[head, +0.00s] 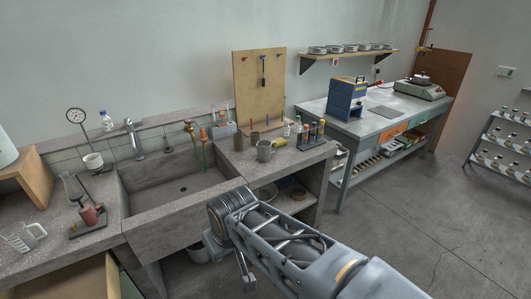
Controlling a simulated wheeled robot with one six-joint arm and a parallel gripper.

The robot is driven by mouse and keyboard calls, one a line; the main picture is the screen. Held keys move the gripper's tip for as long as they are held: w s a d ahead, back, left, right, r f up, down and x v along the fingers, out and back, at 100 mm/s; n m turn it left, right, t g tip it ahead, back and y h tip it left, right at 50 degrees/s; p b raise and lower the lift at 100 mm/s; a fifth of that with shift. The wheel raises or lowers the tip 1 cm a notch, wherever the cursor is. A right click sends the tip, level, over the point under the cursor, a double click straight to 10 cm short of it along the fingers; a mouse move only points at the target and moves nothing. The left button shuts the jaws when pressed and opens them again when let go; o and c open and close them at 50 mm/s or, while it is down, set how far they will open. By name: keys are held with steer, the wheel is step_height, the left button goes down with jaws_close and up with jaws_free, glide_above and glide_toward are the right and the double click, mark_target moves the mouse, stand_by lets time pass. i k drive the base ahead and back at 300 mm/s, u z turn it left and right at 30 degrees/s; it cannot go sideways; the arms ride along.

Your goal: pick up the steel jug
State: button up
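The steel jug (265,150) is a small grey vessel with a handle on its right side. It stands upright on the concrete bench, right of the sink and in front of the wooden pegboard. My arm reaches in from the lower right, well below and in front of the jug. A small part at its end, seemingly my gripper (247,283), hangs low in front of the bench, clear of the jug. The rest of it is hidden behind the arm, so I cannot see the fingers' opening or anything between them.
A rack of coloured-capped bottles (311,134) stands right of the jug, and a dark cup (239,141) stands to its left. The pegboard (258,88) rises behind. The sink (175,186) lies left. A grey worktable (385,112) stands farther right, with open floor before it.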

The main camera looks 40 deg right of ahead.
mark_target(267, 150)
steer(key=z, duration=0.55)
steer(key=i, duration=0.45)
steer(key=z, duration=0.6)
steer(key=i, duration=1.1)
steer(key=u, duration=0.7)
